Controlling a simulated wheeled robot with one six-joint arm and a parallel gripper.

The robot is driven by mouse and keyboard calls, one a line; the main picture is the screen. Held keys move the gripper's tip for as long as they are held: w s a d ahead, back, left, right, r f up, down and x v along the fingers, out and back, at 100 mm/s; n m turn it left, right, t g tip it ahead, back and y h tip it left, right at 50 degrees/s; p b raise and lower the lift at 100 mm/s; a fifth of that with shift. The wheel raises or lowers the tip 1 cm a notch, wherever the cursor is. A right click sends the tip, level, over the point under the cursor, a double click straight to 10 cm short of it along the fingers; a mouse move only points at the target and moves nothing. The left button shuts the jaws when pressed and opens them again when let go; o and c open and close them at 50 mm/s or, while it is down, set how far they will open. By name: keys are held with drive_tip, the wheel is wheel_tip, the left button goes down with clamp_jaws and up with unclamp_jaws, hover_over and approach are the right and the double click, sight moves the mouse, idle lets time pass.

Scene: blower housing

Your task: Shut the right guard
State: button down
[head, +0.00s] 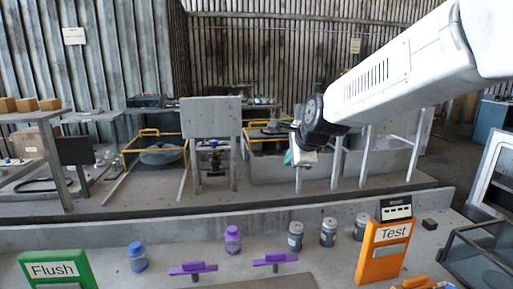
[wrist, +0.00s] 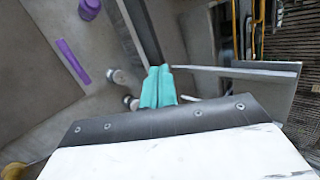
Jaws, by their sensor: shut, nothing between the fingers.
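A yellow-railed frame (head: 262,136) stands at the back, right of the grey upright panel, partly behind my arm and the panel. I cannot tell for sure that it is the right guard, or how far open it is. A similar yellow-railed frame (head: 150,133) stands on the left around a rounded grey body (head: 161,154). My gripper (head: 290,158) hangs over the back of the bench, in front of the right frame. Its teal fingers (wrist: 158,88) are together and empty in the wrist view. Yellow bars (wrist: 235,30) show at the upper right there, apart from the fingers.
A grey upright panel (head: 211,117) stands between the frames. On the bench are a green Flush sign (head: 54,270), an orange Test sign (head: 383,250), purple handles (head: 193,269), a blue jar (head: 138,257) and grey jars (head: 295,236). A dark-framed box (head: 480,250) is at right.

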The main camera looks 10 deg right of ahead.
drive_tip(key=w+a+f+m+t, duration=0.25)
drive_tip(key=w+m, duration=0.65)
drive_tip(key=w, duration=0.6)
drive_tip(key=m+t+h, duration=0.2)
drive_tip(key=m+t, duration=0.2)
drive_tip(key=m, duration=0.4)
approach(255, 143)
drive_tip(key=shift+g, duration=0.25)
drive_tip(key=x, duration=0.2)
drive_tip(key=f+x, duration=0.1)
drive_tip(key=x, duration=0.2)
drive_tip(key=shift+w+d+f, duration=0.1)
drive_tip(key=shift+f, duration=0.05)
drive_tip(key=shift+w, duration=0.65)
drive_tip(key=shift+w+d, duration=0.1)
drive_tip(key=shift+w, duration=2)
